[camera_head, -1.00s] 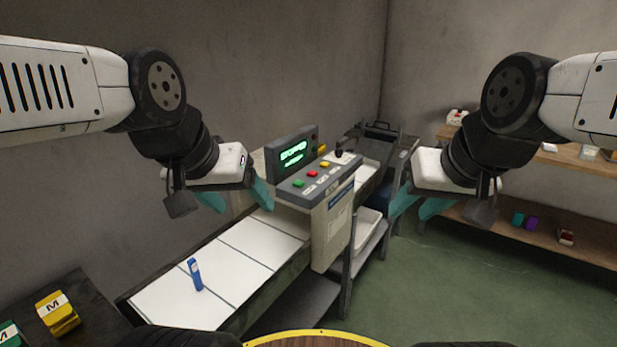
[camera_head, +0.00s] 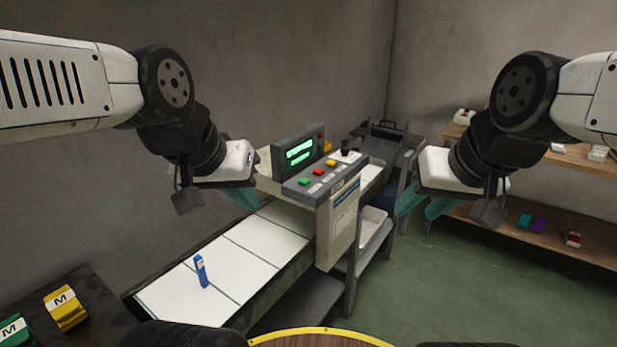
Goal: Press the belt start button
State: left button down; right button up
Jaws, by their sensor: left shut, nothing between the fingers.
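The control panel (camera_head: 325,189) stands by the belt, with a green button (camera_head: 304,182), a red button (camera_head: 317,171), a yellow button (camera_head: 330,162) and a black knob (camera_head: 345,154). The labels are too small to read. Its screen (camera_head: 299,152) shows green text. The white belt (camera_head: 235,262) runs below the panel. My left gripper (camera_head: 245,198) is shut and empty, left of the panel and apart from the green button. My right gripper (camera_head: 422,205) is open and empty, right of the panel.
A small blue item (camera_head: 201,271) is on the belt. Yellow (camera_head: 66,307) and green (camera_head: 15,330) packs marked M lie on a dark surface at lower left. Wooden shelves (camera_head: 540,228) with small items stand at right. Green floor (camera_head: 400,290) is clear between.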

aim_at(303, 183)
jog(key=l+u, duration=0.4)
jog(key=k+l+u, duration=0.2)
jog(key=l+u, duration=0.2)
jog(key=l, duration=0.15)
